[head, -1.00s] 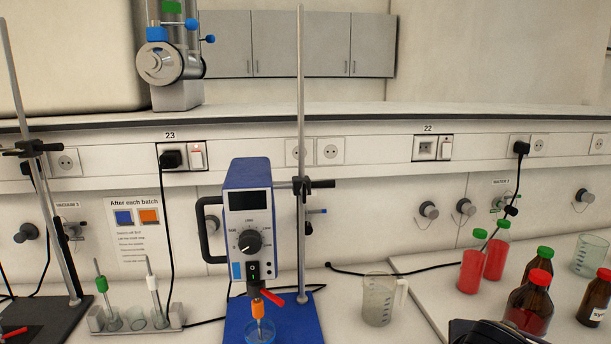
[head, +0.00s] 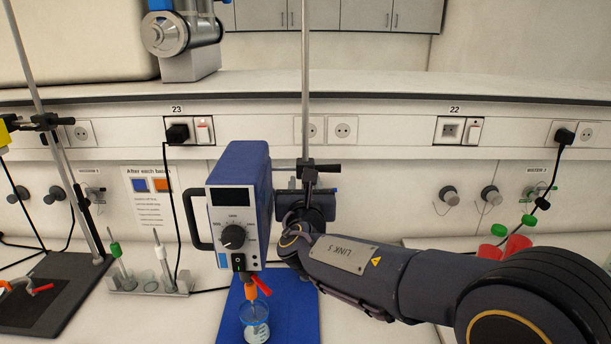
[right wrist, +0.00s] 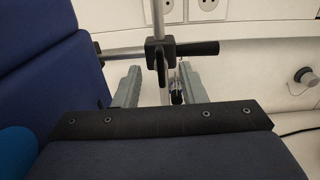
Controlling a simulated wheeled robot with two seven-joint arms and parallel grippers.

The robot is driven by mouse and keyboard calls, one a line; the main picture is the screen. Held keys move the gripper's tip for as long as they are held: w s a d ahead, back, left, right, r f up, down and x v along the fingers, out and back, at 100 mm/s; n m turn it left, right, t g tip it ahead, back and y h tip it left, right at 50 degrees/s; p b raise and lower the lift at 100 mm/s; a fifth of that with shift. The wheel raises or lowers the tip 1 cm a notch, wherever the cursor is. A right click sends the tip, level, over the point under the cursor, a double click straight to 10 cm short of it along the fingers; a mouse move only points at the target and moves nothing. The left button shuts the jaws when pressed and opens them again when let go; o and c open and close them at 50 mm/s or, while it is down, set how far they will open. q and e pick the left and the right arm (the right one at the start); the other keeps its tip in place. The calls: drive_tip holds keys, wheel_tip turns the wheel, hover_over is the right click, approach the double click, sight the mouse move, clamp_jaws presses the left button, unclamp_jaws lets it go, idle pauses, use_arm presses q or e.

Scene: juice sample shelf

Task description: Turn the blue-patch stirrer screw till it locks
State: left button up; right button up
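The stirrer (head: 240,205) is a blue and white box with a dial and a small blue patch (head: 223,260) on its front, clamped to an upright rod (head: 306,90). A black clamp with a dark handle screw (head: 330,168) sits at the rod; clamp (right wrist: 158,52) and handle screw (right wrist: 205,48) also show in the right wrist view. My right gripper (right wrist: 158,88) is open, with its two grey fingers apart just below the clamp. Contact with the screw is not visible. In the head view my right arm and wrist hide the fingertips. My left gripper is not in view.
A beaker (head: 255,331) stands under the stirrer on the blue base (head: 292,305). A rack with probes (head: 150,282) and a second rod stand (head: 58,145) are to the left. Red bottles with green caps (head: 517,243) are partly hidden behind my right arm.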

drive_tip(key=shift+w, duration=0.95)
clamp_jaws()
drive_tip(key=shift+d+f+m+b, duration=0.1)
drive_tip(key=shift+m+b, duration=2.9)
drive_tip(key=shift+b, duration=0.6)
drive_tip(key=shift+d+f+m+b, duration=0.1)
drive_tip(key=shift+f+m+b, duration=0.05)
drive_tip(key=shift+m+b, duration=3.15)
drive_tip(key=shift+d+f+m+b, duration=0.1)
drive_tip(key=shift+m+b, duration=2.6)
drive_tip(key=shift+b, duration=1.2)
